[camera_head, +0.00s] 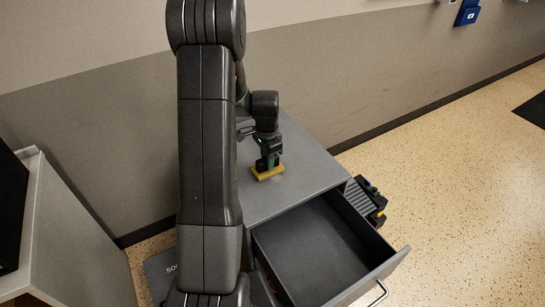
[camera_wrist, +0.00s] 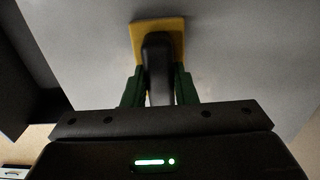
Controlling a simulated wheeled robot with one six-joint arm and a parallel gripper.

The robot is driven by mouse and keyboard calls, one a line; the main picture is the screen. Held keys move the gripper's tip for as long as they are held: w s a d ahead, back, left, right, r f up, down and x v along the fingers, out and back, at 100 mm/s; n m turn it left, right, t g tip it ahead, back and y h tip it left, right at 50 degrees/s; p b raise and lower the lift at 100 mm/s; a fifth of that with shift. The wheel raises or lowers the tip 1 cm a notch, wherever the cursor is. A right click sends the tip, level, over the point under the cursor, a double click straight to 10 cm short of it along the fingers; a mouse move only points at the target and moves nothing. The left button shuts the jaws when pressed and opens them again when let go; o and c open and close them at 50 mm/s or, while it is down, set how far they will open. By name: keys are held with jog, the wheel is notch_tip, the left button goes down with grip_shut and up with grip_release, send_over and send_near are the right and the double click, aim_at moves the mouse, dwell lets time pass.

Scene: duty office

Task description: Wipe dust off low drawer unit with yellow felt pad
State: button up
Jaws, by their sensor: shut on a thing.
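The low drawer unit (camera_head: 318,166) has a grey top and stands against the wall, with its drawer (camera_head: 325,250) pulled open and empty inside as far as I see. The yellow felt pad (camera_head: 268,173) is on the unit's top, and its dark handle (camera_wrist: 157,62) shows in the wrist view. My gripper (camera_head: 268,160) is shut on the handle, with a green finger on each side of it in the wrist view (camera_wrist: 158,84). A faint pale patch of what may be dust shows on the top beside the pad (camera_head: 279,180). My arm hides part of the unit's left side.
A dark ridged object (camera_head: 362,203) with yellow parts stands on the floor right of the unit. The open drawer juts toward me with its handle (camera_head: 378,293) out front. A pale cabinet (camera_head: 60,235) stands at left. Speckled floor (camera_head: 460,190) at right is mostly clear.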

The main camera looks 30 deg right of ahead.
jog(key=shift+a, duration=0.8)
jog(key=shift+w, duration=1.05)
jog(key=shift+w+d+p, duration=0.2)
jog(key=shift+d+p, duration=0.35)
jog(key=shift+d, duration=2.15)
jog(key=shift+w+d+p, duration=0.15)
jog(key=shift+d+p, duration=0.4)
jog(key=shift+d, duration=2.1)
jog(key=shift+w, duration=1.15)
jog(key=shift+s+a, duration=0.15)
jog(key=shift+a, duration=1.65)
jog(key=shift+s+a, duration=0.15)
jog(key=shift+a, duration=1.8)
jog(key=shift+s+a+f+b, duration=0.1)
jog(key=shift+a+b, duration=0.1)
jog(key=shift+a, duration=0.7)
jog(key=shift+s+a+f+b, duration=0.1)
jog(key=shift+a+b, duration=0.05)
jog(key=shift+a, duration=0.75)
jog(key=shift+r, duration=0.1)
